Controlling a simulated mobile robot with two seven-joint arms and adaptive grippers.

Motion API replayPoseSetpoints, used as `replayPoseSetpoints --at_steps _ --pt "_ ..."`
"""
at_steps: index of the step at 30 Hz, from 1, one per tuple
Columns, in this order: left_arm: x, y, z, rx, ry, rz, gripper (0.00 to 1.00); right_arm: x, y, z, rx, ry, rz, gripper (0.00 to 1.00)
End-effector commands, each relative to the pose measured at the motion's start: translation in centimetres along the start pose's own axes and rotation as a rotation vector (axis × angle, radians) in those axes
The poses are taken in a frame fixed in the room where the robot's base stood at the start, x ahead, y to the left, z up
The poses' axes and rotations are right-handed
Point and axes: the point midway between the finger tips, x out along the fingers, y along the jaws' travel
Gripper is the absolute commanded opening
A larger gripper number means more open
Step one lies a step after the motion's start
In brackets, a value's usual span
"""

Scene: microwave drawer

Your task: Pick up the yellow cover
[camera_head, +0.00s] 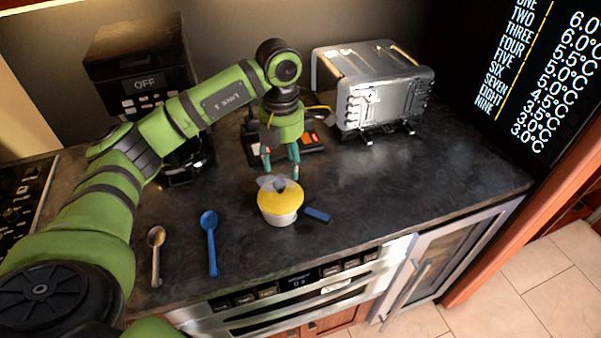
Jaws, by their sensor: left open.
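The yellow cover (284,200) sits on top of a white bowl (284,219) on the dark counter. A grey knob-like piece shows on the cover's top. My left gripper (281,174) hangs just above and behind the cover, pointing down, with its two fingers apart and nothing visible between them. I cannot tell whether the fingertips touch the cover. My right gripper does not show.
A small dark blue object (317,215) lies right of the bowl. A silver toaster (381,92) stands at the back right. The counter (430,180) is clear on the right.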

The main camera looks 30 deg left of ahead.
Motion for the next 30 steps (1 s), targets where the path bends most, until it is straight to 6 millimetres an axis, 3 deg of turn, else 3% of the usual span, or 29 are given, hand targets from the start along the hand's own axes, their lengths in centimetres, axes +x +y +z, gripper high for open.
replayPoseSetpoints --at_steps 2,5,12,14,17,21,24,25,28,29,30 --pt "0.4 0.2 -0.2 -0.005 0.009 0.006 0.56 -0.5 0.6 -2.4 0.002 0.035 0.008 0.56" --pt "1.4 0.2 -0.2 -0.004 0.011 0.004 0.56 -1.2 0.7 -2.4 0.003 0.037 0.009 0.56" --pt "4.5 0.4 0.1 -0.003 0.011 0.003 0.56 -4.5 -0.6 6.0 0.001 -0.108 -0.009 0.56" --pt "5.5 0.4 0.1 -0.003 0.01 0.002 0.56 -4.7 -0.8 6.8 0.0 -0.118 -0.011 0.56" --pt "6.5 0.4 0.2 -0.001 0.007 0.003 0.56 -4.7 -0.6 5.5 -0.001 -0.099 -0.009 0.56" --pt "6.9 0.4 0.2 0.0 0.004 0.004 0.56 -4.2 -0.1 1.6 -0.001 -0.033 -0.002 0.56" --pt "6.9 0.4 0.2 -0.001 0.004 0.004 0.56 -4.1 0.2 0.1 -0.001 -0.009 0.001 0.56" --pt "6.9 0.4 0.2 -0.001 0.004 0.004 0.52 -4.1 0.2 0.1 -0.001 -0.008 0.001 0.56" --pt "6.8 0.4 0.2 -0.001 0.004 0.003 0.12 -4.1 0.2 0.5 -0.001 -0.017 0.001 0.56" --pt "6.8 0.4 0.2 -0.001 0.004 0.003 0.06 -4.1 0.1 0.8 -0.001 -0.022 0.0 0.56" --pt "6.9 0.4 0.2 -0.001 0.004 0.003 0.05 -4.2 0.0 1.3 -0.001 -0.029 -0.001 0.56"
